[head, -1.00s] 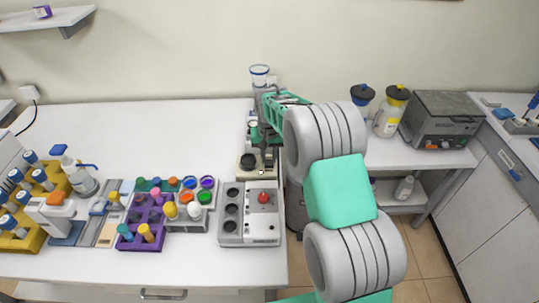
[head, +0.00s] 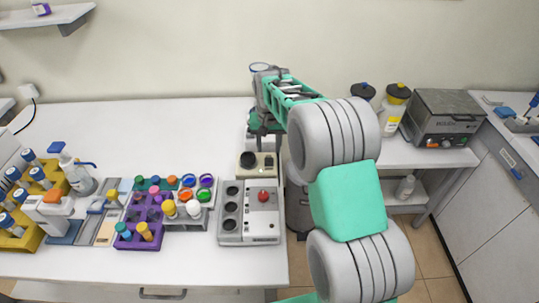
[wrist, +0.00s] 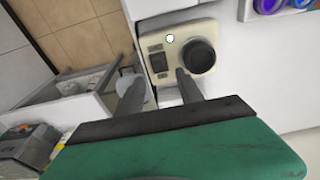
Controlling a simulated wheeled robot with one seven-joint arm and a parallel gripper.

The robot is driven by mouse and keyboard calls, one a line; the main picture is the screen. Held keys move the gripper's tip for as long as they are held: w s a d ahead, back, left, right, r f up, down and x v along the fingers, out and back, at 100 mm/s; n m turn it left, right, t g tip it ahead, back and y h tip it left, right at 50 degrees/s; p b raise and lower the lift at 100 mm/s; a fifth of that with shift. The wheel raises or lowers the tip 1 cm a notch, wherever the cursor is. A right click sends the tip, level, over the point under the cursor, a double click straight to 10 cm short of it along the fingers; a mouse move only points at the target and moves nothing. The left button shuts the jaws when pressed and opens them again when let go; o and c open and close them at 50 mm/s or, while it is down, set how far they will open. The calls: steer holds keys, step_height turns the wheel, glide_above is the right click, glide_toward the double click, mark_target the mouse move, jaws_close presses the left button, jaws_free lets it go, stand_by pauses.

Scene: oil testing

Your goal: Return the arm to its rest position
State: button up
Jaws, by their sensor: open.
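My arm reaches from the lower right over the right end of the white lab table (head: 90,118). My gripper (head: 262,140) points down above the back of a small beige device with a black knob (head: 248,160). In the wrist view the two dark fingers of my gripper (wrist: 158,82) are apart, with nothing between them.
A grey block with round wells and a red knob (head: 263,196) stands in front of the device. Left of it are a purple tube rack (head: 124,240) and a yellow rack (head: 52,186). Bottles and a grey box oven (head: 440,112) stand on the right side table.

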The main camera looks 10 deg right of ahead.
steer(key=shift+s+r, duration=0.2)
steer(key=shift+r, duration=1.15)
